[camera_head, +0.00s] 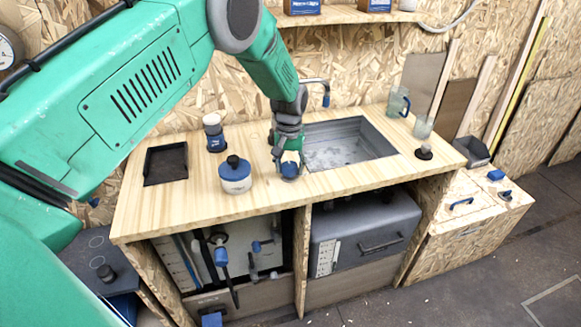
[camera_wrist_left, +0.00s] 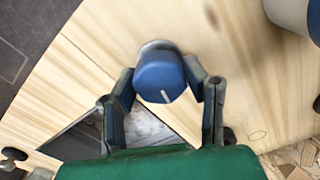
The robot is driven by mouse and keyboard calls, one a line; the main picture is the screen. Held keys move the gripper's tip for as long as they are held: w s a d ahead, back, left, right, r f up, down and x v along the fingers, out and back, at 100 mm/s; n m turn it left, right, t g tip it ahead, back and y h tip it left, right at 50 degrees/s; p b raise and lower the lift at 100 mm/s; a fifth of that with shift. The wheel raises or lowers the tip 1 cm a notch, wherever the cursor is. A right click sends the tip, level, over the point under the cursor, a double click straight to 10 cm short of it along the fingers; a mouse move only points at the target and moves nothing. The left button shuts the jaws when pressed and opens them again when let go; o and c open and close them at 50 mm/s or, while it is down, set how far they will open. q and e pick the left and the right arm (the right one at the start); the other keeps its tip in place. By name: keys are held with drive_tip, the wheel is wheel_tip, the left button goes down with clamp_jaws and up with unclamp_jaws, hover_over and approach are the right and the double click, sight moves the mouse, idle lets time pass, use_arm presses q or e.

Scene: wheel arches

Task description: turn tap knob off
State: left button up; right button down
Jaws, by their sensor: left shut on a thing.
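The tap knob (camera_head: 290,171) is a blue round knob on the wooden countertop in front of the sink. In the left wrist view the knob (camera_wrist_left: 159,78) shows from above, with a pale line on its top pointing down the picture toward the palm. My left gripper (camera_head: 288,158) reaches down over the knob in the head view. Its two fingers (camera_wrist_left: 159,70) stand on either side of the knob in the wrist view, shut on it. The tap (camera_head: 325,90), with a blue tip, rises behind the sink (camera_head: 345,145). My right gripper does not show.
Left of the knob, a white jar with a blue lid (camera_head: 235,175) stands close by. Behind it are a blue-and-white container (camera_head: 214,132) and a black tray (camera_head: 165,164). Two glasses (camera_head: 399,102) (camera_head: 423,127) stand right of the sink. My left arm covers the upper left.

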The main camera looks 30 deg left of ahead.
sight(290, 164)
use_arm(q)
drive_tip(key=shift+w+a+r+n, duration=0.1)
drive_tip(key=shift+w+n, duration=0.05)
drive_tip(key=shift+n, duration=0.4)
drive_tip(key=shift+w+r+n, duration=0.1)
drive_tip(key=shift+n, duration=0.45)
drive_tip(key=o, duration=1.1)
drive_tip(key=shift+o, duration=0.2)
drive_tip(key=shift+s+f, duration=0.1)
wheel_tip(290, 164, up, 12)
drive_tip(key=shift+f, duration=0.1)
